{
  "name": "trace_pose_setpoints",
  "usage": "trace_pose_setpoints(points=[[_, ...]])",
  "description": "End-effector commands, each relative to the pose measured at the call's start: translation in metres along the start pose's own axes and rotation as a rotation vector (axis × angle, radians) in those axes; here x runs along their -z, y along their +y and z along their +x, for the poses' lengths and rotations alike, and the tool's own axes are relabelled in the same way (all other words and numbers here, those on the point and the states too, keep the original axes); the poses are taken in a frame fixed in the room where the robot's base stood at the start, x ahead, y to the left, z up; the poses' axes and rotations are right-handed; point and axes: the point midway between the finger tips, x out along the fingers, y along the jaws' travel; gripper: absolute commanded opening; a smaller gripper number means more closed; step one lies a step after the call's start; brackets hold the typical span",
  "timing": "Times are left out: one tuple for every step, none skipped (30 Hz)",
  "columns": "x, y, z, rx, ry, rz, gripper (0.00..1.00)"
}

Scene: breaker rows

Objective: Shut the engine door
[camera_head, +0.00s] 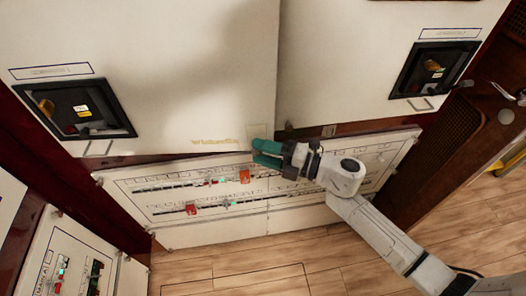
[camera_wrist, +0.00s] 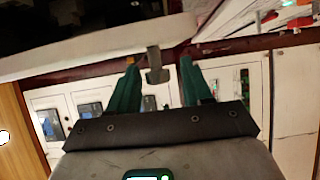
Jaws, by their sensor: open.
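Two large white panels hang side by side in the head view, a left panel (camera_head: 170,50) and a right panel (camera_head: 345,65). I cannot tell which of them is the engine door. My gripper (camera_head: 265,153) has teal fingers and is at the lower edge of the left panel, near the seam between the two. In the wrist view my gripper (camera_wrist: 158,68) is open, its fingers on either side of a small grey tab (camera_wrist: 154,65). The tab is not clamped; contact cannot be told. A pale panel edge (camera_wrist: 90,52) slants behind the fingertips.
A white breaker board (camera_head: 240,222) with red switches is below the panels. Black recessed boxes sit in the left panel (camera_head: 75,108) and right panel (camera_head: 435,68). Another breaker board (camera_head: 75,262) is at lower left. Wooden floor (camera_head: 340,265) is clear at the bottom.

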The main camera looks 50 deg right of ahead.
Motion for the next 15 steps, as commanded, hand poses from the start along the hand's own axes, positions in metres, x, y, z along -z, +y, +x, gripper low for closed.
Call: trace_pose_setpoints(points=[[0.0,0.001,0.001,-0.001,0.001,0.0,0.55],[0.001,0.001,0.001,-0.002,0.001,0.0,0.55],[0.001,0.001,0.001,-0.002,0.001,0.0,0.55],[0.001,0.001,0.001,-0.003,0.002,0.0,0.55],[0.001,0.001,0.001,-0.003,0.002,0.0,0.55],[0.001,0.002,0.001,-0.003,0.002,0.0,0.55],[0.001,0.002,0.001,-0.004,0.002,0.0,0.55],[0.001,0.002,0.001,-0.004,0.002,0.0,0.55],[0.001,0.001,-0.001,-0.003,0.002,0.0,0.55],[0.0,0.001,-0.003,-0.003,0.001,0.0,0.55],[0.0,0.001,-0.005,-0.003,0.0,-0.001,0.55],[0.0,0.0,-0.009,-0.003,0.0,-0.001,0.55],[0.0,0.0,-0.013,-0.003,0.0,-0.001,0.55],[0.0,0.0,-0.017,-0.002,0.0,-0.002,0.55],[-0.001,-0.001,-0.025,-0.001,-0.001,-0.002,0.55]])
